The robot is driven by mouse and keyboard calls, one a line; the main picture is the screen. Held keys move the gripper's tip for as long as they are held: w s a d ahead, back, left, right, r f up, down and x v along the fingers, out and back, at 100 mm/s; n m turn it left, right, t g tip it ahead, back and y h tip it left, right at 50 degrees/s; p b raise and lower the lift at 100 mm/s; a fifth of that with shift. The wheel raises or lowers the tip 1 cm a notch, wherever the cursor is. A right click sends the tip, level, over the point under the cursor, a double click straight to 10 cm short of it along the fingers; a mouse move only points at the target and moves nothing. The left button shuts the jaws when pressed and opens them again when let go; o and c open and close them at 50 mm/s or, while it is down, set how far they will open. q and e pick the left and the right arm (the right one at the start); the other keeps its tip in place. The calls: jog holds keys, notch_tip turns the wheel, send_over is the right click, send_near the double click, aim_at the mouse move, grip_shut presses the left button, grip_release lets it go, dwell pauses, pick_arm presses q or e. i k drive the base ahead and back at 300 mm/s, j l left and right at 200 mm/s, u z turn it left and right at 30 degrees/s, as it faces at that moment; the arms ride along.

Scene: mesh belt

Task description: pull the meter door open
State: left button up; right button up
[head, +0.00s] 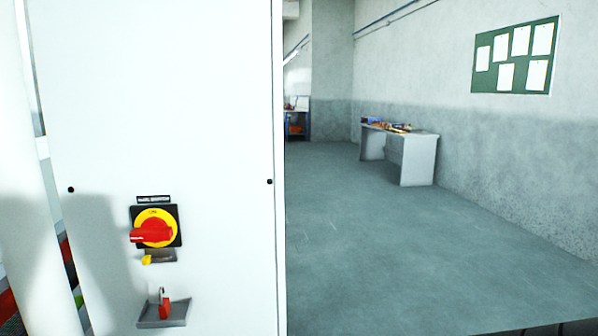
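A tall white cabinet front (210,110) fills the left half of the head view at close range. I cannot tell whether it is the meter door, and no meter shows on it. It looks flat and shut. It carries a red and yellow rotary switch (154,229) on a black plate, its red handle lying level. Below the switch is a small grey ledge (176,315) with a red item (164,303) on it. Neither of my grippers is in view.
Open grey floor (370,230) lies right of the cabinet's edge. A shelf (296,120) stands far back.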

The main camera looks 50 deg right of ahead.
aim_at(275, 6)
jog(key=l+z, duration=0.45)
jog(key=l, duration=0.4)
jog(key=i+l+z, duration=0.1)
jog(key=l+z, duration=0.3)
jog(key=l, duration=0.5)
jog(key=i+l, duration=1.65)
jog(key=i, duration=0.25)
jog(key=i+l+u, duration=0.2)
jog(key=u, duration=0.2)
jog(key=i+l+u, duration=0.15)
jog(key=l+u, duration=0.2)
jog(key=u, duration=0.4)
